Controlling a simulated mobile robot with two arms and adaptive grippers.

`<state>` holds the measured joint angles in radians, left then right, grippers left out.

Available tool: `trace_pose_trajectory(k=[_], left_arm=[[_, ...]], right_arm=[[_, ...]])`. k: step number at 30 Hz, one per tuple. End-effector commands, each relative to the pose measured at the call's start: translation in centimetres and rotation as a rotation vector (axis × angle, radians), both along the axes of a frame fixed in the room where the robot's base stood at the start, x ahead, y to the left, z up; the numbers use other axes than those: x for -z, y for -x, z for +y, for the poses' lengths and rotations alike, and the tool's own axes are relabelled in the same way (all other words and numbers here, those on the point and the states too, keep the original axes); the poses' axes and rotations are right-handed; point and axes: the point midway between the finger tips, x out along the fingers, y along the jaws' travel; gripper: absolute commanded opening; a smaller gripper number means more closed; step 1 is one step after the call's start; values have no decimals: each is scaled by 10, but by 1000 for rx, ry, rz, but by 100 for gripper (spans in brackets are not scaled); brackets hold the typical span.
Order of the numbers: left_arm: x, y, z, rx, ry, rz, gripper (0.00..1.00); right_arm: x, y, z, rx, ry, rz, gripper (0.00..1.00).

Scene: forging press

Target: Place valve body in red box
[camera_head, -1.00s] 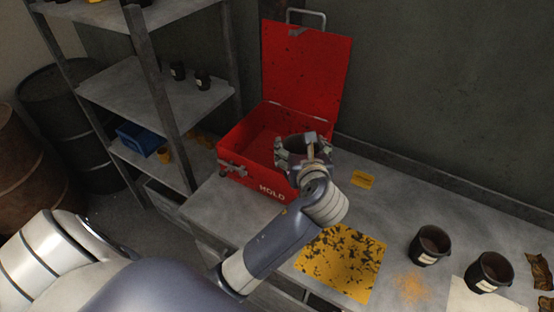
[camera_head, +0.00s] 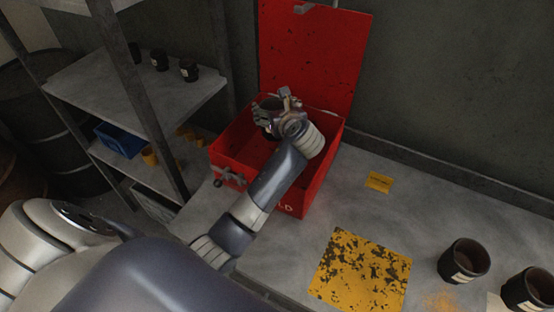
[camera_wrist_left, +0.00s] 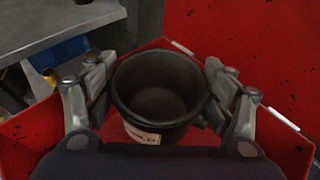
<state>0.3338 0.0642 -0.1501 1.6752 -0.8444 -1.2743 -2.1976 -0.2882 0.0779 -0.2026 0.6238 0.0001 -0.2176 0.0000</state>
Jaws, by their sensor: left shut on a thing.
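The red box (camera_head: 228,160) stands on the workbench with its lid open against the wall. My left gripper (camera_head: 272,112) is over the box opening. It is shut on the valve body, a dark round cup-like part with a pale label. In the left wrist view the valve body (camera_wrist_left: 158,88) sits upright between the two fingers of my left gripper (camera_wrist_left: 158,95), with the red walls of the box around it. In the head view the hand and arm partly hide the valve body and the box front. My right gripper is not in view.
Two more dark cups (camera_head: 464,262) stand at the right of the bench (camera_head: 300,245). A worn yellow mat (camera_head: 360,272) and a small yellow card (camera_head: 379,182) lie on it. A metal shelf (camera_head: 135,85) with small dark pots stands at the left.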

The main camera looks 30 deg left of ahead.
Motion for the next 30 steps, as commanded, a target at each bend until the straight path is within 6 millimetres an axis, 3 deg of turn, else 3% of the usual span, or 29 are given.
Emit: trace_pose_trajectory(k=[3,6,21,30], left_arm=[[14,0,1,0,-2,1,9],[31,0,0,0,-3,2,9],[90,-1,1,0,-4,0,9],[98,-1,1,1,-2,-4,9]], right_arm=[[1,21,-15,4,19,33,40],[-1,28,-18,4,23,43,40],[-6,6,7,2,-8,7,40],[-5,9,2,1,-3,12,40]])
